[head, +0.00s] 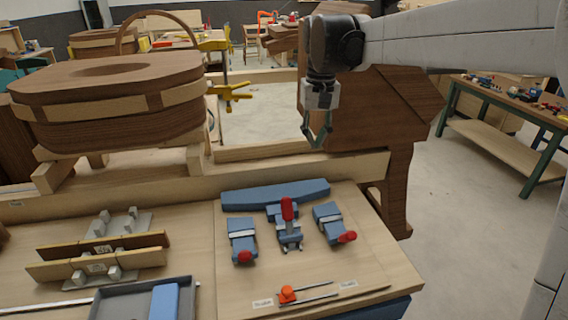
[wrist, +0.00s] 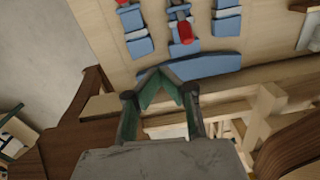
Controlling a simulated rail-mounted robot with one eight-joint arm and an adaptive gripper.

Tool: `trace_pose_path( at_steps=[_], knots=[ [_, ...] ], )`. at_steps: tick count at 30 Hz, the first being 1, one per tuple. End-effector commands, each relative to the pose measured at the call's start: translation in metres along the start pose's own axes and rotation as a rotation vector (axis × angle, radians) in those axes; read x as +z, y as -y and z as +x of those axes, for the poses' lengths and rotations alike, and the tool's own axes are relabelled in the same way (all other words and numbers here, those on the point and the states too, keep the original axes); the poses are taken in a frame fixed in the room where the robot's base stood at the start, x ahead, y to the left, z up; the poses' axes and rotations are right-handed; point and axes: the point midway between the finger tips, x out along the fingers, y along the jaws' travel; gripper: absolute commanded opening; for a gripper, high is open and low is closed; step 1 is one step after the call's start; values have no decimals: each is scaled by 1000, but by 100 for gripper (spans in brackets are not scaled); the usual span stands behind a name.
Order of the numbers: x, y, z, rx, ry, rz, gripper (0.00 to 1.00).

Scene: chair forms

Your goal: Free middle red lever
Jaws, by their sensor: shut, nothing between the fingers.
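The middle red lever (head: 287,209) stands upright on the middle blue clamp (head: 290,238), at the back centre of the wooden bench top. The left clamp's red lever (head: 245,257) and the right clamp's red lever (head: 347,237) lie low toward the front. The middle lever also shows in the wrist view (wrist: 184,30), beyond the blue curved bar. My gripper (head: 318,143) hangs in the air behind the bench, above and to the right of the clamps. Its green fingers (wrist: 163,72) meet at the tips and hold nothing. It is well apart from the middle lever.
A blue curved bar (head: 275,193) lies behind the clamps. An orange-knobbed metal tool (head: 288,294) lies near the bench front. A grey tray (head: 150,300) and wooden strips in metal holders (head: 98,265) are at the left. A large wooden form (head: 110,95) stands behind.

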Motion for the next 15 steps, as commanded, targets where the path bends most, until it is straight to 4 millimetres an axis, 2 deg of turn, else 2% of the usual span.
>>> trace_pose_path(
  at_steps=[1,6,15],
  knots=[
    [-13,6,12,0,21,-8,0],
    [-48,25,42,4,102,-27,0],
    [-96,59,102,15,234,-60,0]
  ],
)
